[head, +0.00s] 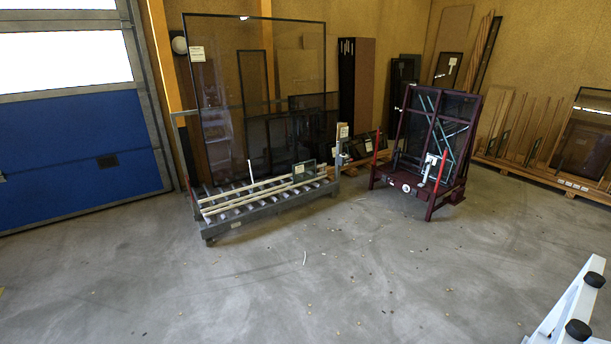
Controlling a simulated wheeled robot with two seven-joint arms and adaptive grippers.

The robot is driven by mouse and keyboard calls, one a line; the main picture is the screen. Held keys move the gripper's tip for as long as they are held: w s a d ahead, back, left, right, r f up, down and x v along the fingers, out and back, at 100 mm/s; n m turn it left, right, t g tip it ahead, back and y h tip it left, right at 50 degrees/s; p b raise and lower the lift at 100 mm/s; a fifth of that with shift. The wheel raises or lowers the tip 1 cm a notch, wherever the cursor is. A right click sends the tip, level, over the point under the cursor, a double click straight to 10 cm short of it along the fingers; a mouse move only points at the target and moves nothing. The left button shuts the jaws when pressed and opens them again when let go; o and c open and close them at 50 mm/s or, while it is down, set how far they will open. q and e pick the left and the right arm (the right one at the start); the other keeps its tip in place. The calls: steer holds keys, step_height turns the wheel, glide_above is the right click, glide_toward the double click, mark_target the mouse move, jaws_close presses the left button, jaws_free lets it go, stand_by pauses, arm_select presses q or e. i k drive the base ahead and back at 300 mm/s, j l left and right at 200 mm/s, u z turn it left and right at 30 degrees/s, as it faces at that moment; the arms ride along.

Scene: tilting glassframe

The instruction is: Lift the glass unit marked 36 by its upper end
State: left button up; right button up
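No number 36 can be read on any glass here, so I cannot tell which unit is the marked one. A large clear glass pane (225,95) with a small white label (197,54) stands upright on a grey roller cart (258,211) left of centre. A small glass piece (304,171) stands at the cart's right front. A dark red tilting frame (433,201) stands right of the cart, holding dark glass that leans back. Neither of my grippers is in view.
A white structure with black knobs (578,331) fills the lower right corner. A wooden rack (545,178) with glass (583,140) stands along the right wall. A blue door (80,150) is at the left. The concrete floor (290,285) in front is mostly clear, with small debris.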

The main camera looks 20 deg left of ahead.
mark_target(307, 170)
steer(key=i+j+u, duration=0.3)
steer(key=i, duration=0.35)
steer(key=i+u, duration=0.35)
steer(key=i, duration=3.3)
steer(key=i+j+z, duration=0.1)
steer(key=i, duration=0.45)
steer(key=i+j+z, duration=0.15)
steer(key=i, duration=0.4)
steer(key=i+j+z, duration=0.1)
steer(key=i, duration=0.45)
